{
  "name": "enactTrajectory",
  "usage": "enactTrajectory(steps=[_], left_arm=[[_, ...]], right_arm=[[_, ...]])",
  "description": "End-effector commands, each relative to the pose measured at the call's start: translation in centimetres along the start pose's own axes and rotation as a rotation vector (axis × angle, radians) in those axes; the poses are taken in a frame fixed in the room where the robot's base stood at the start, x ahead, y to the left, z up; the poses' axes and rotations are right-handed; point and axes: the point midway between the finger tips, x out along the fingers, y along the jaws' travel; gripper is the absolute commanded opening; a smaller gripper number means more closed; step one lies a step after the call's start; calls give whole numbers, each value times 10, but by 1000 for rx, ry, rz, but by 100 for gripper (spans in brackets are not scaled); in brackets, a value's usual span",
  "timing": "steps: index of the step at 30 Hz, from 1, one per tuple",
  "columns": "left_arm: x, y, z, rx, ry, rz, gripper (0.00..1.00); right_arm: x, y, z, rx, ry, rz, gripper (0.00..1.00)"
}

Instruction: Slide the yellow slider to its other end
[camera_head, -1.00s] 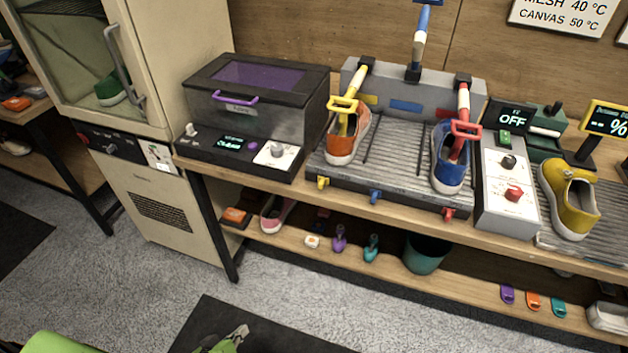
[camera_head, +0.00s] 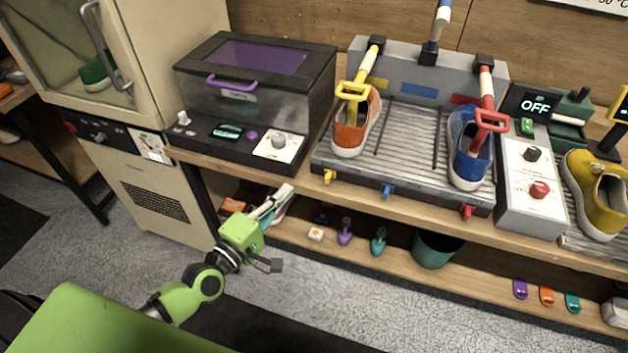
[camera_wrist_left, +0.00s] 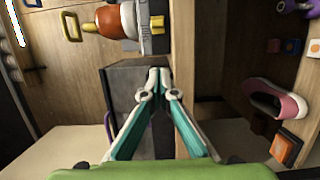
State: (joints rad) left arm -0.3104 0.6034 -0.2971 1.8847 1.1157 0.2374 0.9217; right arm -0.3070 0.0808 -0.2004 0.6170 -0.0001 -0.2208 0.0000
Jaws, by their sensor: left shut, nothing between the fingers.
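A small yellow slider tab (camera_head: 330,176) sticks out at the front left of the grey shoe rack (camera_head: 400,190). It also shows in the left wrist view (camera_wrist_left: 157,22), beside the orange shoe. A yellow-handled lever (camera_head: 353,90) stands above the orange shoe (camera_head: 352,135). My left gripper (camera_head: 287,191) is shut and empty, in front of the bench's front edge, left of and lower than the yellow tab. In the left wrist view its fingertips (camera_wrist_left: 159,78) meet, apart from the yellow tab. My right gripper is not in view.
A blue tab (camera_head: 388,190) and a red tab (camera_head: 466,212) line the rack's front. A dark box with a purple handle (camera_head: 232,83) stands left of the rack. The lower shelf (camera_head: 380,262) holds small items and a teal bin (camera_head: 437,248).

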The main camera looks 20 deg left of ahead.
Motion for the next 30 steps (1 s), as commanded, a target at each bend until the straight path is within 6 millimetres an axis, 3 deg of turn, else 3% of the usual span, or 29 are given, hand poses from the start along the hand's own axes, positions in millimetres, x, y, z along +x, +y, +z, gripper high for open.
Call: enactTrajectory(steps=[9,12,18,30], left_arm=[[60,2,0,2,0,2,0],[62,3,18,-3,-1,-1,0],[66,1,36,1,-1,-1,0],[67,0,39,3,-1,-1,0]], right_arm=[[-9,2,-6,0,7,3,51],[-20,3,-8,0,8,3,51],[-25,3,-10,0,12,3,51],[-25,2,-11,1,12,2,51]])
